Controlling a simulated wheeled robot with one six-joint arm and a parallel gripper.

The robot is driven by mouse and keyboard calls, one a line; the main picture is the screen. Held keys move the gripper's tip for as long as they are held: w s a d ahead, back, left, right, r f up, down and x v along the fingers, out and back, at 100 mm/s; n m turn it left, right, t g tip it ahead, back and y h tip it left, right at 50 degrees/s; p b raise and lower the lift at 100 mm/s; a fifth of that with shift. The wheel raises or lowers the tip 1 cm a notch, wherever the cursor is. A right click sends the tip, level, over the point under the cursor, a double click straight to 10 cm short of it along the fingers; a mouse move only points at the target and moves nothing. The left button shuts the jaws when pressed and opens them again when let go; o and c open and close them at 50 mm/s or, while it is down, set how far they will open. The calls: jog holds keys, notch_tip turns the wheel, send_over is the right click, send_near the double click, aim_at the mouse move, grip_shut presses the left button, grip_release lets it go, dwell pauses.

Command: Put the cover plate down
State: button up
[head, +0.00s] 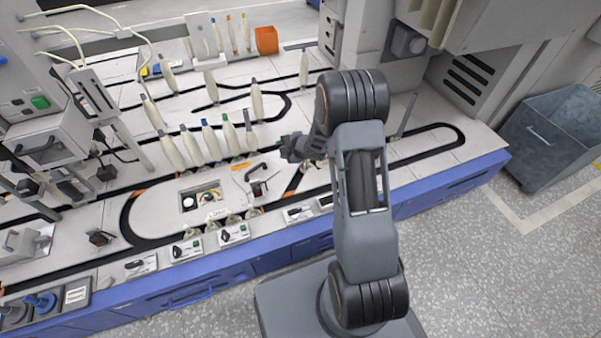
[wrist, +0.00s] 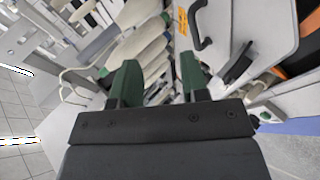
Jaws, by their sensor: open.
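The cover plate (head: 268,165) is a pale flat panel with a black bar handle (head: 254,172) and an orange label. It appears to lie on the machine top, right of an open recess (head: 202,198) with small coloured parts inside. In the wrist view the plate (wrist: 258,35) is at the upper right, its handle (wrist: 203,28) outside the fingers. My gripper (head: 286,149) is above and just right of the plate, apart from it. Its green fingers (wrist: 158,72) are spread with nothing held between them.
Several upright bobbins (head: 208,140) stand behind and left of the plate. Small control boxes (head: 234,233) line the front edge. An orange box (head: 266,40) sits at the back. A grey bin (head: 553,137) stands on the floor at the right.

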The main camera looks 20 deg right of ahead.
jog(key=s+d+r+m+h, duration=0.3)
jog(key=r+m+h, duration=0.25)
jog(key=r, duration=0.35)
jog(key=s+a+r+m+g, duration=0.1)
jog(key=s+r+m+g, duration=0.1)
jog(key=s+m, duration=0.3)
jog(key=s+a+r+m+g, duration=0.2)
jog(key=s+r+m, duration=0.2)
jog(key=s, duration=0.7)
jog(key=s+a+r+m+g, duration=0.1)
jog(key=s+r+m+g, duration=0.1)
jog(key=s+m, duration=0.4)
jog(key=shift+s+a+r+g+y, duration=0.35)
jog(key=shift+s+r, duration=0.2)
jog(key=shift+s, duration=0.7)
